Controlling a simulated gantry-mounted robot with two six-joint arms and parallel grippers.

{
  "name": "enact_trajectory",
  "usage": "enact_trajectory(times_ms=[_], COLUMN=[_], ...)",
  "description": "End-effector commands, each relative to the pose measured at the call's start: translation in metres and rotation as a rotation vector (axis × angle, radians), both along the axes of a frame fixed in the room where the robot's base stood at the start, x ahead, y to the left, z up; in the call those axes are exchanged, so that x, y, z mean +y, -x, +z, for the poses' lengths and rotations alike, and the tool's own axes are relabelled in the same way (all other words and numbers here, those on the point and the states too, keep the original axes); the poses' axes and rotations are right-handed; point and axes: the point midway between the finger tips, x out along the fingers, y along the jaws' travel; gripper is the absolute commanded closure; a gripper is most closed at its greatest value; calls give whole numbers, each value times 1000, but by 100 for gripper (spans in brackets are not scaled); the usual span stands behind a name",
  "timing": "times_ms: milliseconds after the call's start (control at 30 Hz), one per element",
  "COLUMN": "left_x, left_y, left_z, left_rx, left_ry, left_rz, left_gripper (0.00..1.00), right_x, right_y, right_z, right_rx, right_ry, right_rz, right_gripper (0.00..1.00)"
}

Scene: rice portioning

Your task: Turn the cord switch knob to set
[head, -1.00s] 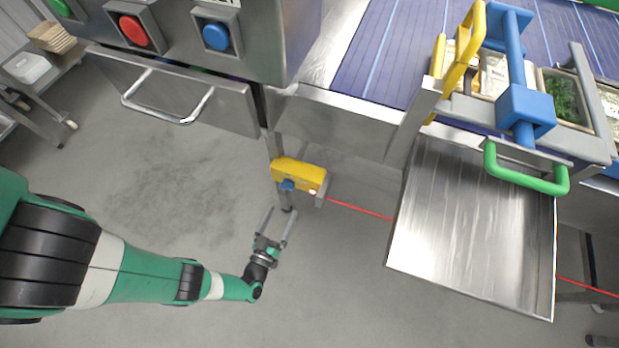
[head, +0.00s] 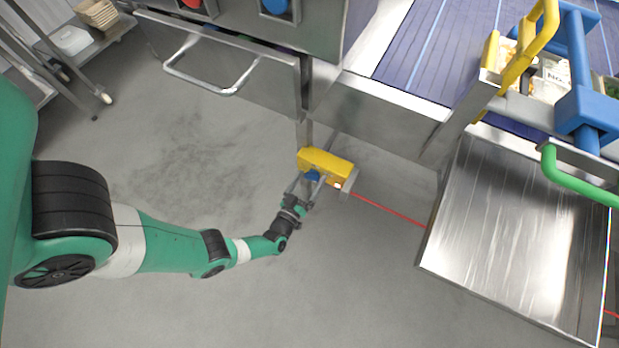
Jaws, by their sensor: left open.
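The cord switch is a yellow box (head: 328,166) on a metal post below the machine's front edge, with a red cord (head: 388,209) running from it to the right. I cannot tell whether the fingers touch the knob. My right gripper is not in view.
A drawer handle (head: 225,90) sticks out above and left of the switch. A sloped steel chute (head: 520,235) stands to the right, with a green handle (head: 575,182) above it. A wheeled rack (head: 48,48) is at the upper left. The floor around my left arm is clear.

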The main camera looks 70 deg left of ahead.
Motion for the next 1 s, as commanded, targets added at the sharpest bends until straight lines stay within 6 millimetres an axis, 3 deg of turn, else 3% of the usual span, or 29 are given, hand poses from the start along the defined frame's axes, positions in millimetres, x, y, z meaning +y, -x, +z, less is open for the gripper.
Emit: enact_trajectory(times_ms=[233,700,1000], left_x=[1,0,1], left_y=[-1,0,0], left_z=[0,0,0], left_rx=[1,1,-20], left_ry=[0,1,21], left_rz=[-1,0,0], left_gripper=[1,86,87], right_x=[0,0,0], right_y=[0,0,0], right_z=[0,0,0], right_rx=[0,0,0], right_ry=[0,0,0], right_rz=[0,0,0], right_gripper=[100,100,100])
